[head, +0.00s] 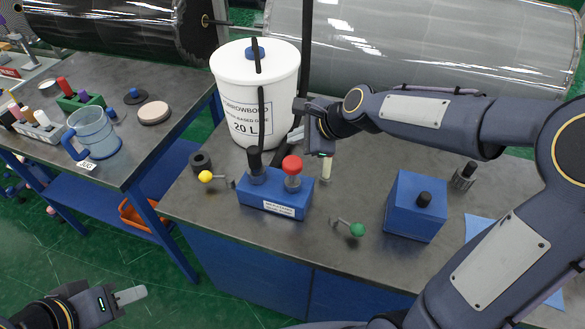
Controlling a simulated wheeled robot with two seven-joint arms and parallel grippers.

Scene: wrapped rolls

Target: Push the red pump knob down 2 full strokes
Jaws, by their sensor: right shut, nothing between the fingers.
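The red pump knob (292,165) stands on a clear stem at the right of a small blue pump block (262,203), which has a white label on its front. A dark cylinder stands at the left of the same block. My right gripper (326,176) points down just to the right of the red knob, shut and empty, apart from the knob in the picture. My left gripper (138,294) is low at the bottom left, away from the bench; its finger gap is not clear.
A white glue bucket (228,82) stands behind the block. A yellow-knobbed lever (206,177) is at its left and a green-knobbed lever (357,230) at its front right. A blue box (415,207) with a black knob stands further right.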

